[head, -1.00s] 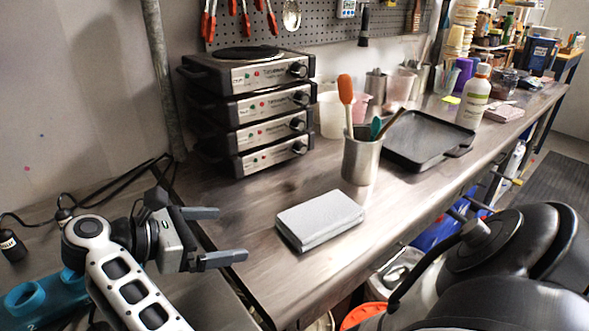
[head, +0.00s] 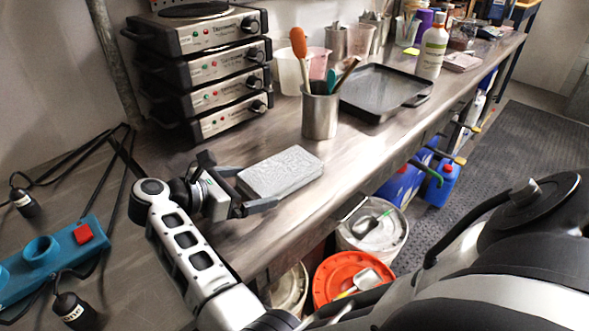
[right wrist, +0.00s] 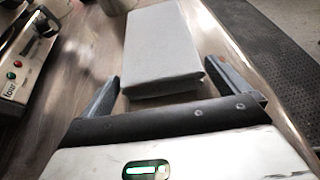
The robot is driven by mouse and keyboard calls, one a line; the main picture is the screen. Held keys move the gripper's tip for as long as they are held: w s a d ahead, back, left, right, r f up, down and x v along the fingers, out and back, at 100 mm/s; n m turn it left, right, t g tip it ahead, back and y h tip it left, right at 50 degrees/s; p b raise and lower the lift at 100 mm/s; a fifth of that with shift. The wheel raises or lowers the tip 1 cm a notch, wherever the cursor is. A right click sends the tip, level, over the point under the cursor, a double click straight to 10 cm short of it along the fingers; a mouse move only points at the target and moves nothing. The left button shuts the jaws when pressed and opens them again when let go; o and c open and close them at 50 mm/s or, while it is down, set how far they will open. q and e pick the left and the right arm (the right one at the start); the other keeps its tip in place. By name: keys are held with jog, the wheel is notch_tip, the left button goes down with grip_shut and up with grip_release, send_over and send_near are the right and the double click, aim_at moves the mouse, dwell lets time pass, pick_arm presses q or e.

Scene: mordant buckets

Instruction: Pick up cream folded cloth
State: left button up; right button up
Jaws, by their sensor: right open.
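The folded cloth (head: 284,170) looks pale grey-white and lies flat as a thick rectangular stack on the metal worktop. My right gripper (head: 248,190) is open at the cloth's near-left end, its fingers pointing toward it. In the right wrist view the cloth (right wrist: 162,42) lies straight ahead, its near end between the tips of the open fingers (right wrist: 163,74). Whether either finger touches it, I cannot tell. My left gripper is not in view.
A stack of hotplates (head: 210,75) stands behind the cloth. A steel cup of utensils (head: 320,115) and a black tray (head: 382,92) stand beyond it. Below the worktop's front edge are a white bucket (head: 372,232) and an orange bucket (head: 350,280).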

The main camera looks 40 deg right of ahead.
jog(key=shift+d+f, duration=0.3)
jog(key=shift+d, duration=0.35)
jog(key=c, duration=0.7)
jog(key=shift+c, duration=0.2)
